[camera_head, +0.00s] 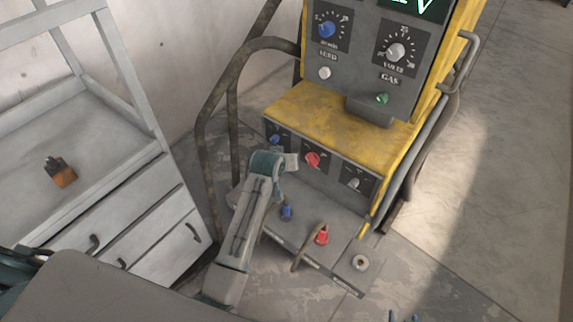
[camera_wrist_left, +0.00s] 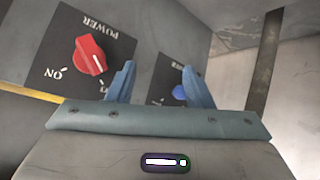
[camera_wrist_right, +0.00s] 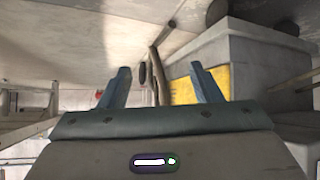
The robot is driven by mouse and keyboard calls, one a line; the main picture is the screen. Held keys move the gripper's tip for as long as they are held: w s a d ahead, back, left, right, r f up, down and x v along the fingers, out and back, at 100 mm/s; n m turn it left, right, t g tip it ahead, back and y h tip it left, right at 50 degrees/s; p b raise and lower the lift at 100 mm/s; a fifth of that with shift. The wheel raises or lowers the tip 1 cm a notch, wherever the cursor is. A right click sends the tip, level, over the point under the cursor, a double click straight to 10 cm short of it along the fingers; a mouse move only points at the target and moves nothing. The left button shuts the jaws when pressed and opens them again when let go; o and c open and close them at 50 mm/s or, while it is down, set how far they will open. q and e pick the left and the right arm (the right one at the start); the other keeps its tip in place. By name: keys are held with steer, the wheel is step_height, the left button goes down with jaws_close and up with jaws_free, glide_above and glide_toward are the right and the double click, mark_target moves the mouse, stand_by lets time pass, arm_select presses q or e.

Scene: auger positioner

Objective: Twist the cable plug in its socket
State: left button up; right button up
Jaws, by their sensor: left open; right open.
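A red cable plug (camera_head: 322,237) sits upright on the lower front ledge of the yellow-and-grey machine, with a brown cable (camera_head: 300,250) bending down from it. A blue plug (camera_head: 286,212) stands to its left on the same ledge. The plugs' sockets are mostly hidden under them. My left gripper (camera_wrist_left: 158,70) is open before the machine's switch panel, up and left of the red plug; in the left wrist view a blue knob (camera_wrist_left: 180,92) shows by its right finger. My right gripper (camera_head: 402,316) is open at the bottom edge, below the ledge; its fingers (camera_wrist_right: 160,70) hold nothing.
An empty round socket (camera_head: 361,262) is right of the red plug. The panel above has a red power switch (camera_head: 312,160). Bent pipes (camera_head: 232,110) stand left of the machine. A grey drawer cabinet (camera_head: 95,135) stands left. Floor at right is clear.

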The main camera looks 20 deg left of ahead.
arm_select(q)
steer(key=s+d+g+p, duration=0.2)
steer(key=s+g+p, duration=0.1)
steer(key=g+p, duration=0.4)
steer(key=g, duration=0.2)
glide_above(286, 200)
steer(key=shift+w+f+n, duration=0.1)
steer(key=shift+w+n, duration=0.1)
steer(key=shift+n, duration=0.1)
steer(key=shift+s+f, duration=0.1)
steer(key=shift+s, duration=0.05)
steer(key=shift+f, duration=0.35)
step_height(286, 200, down, 10)
arm_select(e)
steer(key=s+f+g, duration=0.2)
steer(key=s+g, duration=0.1)
steer(key=s, duration=0.6)
steer(key=s+d+f+g, duration=0.1)
steer(key=s+f+g, duration=0.1)
steer(key=s, duration=0.7)
steer(key=s+d+f+g, duration=0.1)
steer(key=s+g, duration=0.2)
steer(key=s, duration=0.6)
steer(key=shift+d+f+g, duration=0.25)
steer(key=shift+f+g, duration=0.15)
